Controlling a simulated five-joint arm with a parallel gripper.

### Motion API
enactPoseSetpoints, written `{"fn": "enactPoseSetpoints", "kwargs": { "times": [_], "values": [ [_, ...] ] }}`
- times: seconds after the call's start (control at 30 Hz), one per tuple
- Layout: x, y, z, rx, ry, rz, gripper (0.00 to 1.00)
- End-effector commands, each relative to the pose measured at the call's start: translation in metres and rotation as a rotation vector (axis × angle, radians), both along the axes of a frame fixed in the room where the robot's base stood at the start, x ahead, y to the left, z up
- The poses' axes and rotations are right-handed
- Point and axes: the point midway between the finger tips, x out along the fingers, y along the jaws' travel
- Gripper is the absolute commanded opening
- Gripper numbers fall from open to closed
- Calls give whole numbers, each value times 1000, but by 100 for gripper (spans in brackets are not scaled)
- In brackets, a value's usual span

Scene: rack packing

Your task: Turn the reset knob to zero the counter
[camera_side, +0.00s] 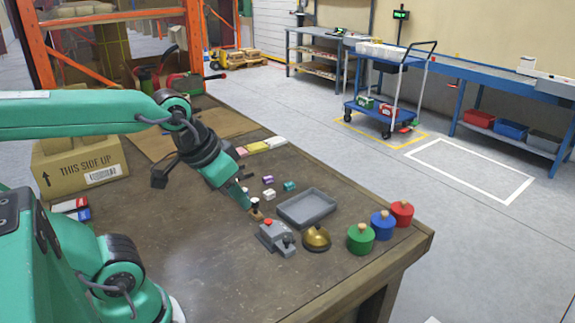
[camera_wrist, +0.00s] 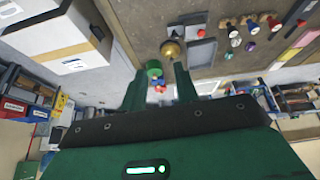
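A small grey counter (camera_side: 270,235) with a red button on top sits on the workbench in the side view. A dark round knob (camera_side: 288,240) is at its right front end; I take this to be the reset knob. My gripper (camera_side: 246,203) points down just behind and left of the counter, close to a small wooden-based stamp (camera_side: 256,214). I cannot tell whether it touches anything. In the wrist view my gripper (camera_wrist: 158,82) has its two fingers apart, with nothing held between them. The knob cannot be made out clearly there.
A brass bell (camera_side: 316,239) stands right of the counter; it also shows in the wrist view (camera_wrist: 172,50). A grey tray (camera_side: 306,207) lies behind it. Green (camera_side: 360,239), blue (camera_side: 383,225) and red (camera_side: 402,213) canisters line the right edge. The bench front is clear.

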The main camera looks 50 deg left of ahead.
Motion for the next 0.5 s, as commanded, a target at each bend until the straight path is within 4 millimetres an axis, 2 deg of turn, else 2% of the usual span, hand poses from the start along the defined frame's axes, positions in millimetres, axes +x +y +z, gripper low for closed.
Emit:
{"fn": "enactPoseSetpoints", "kwargs": {
  "times": [0.27, 0.5],
  "values": [
    [31, 6, -11, -50, 94, 131, 30],
    [63, 13, -29, -94, 183, 271, 30]
  ]
}}
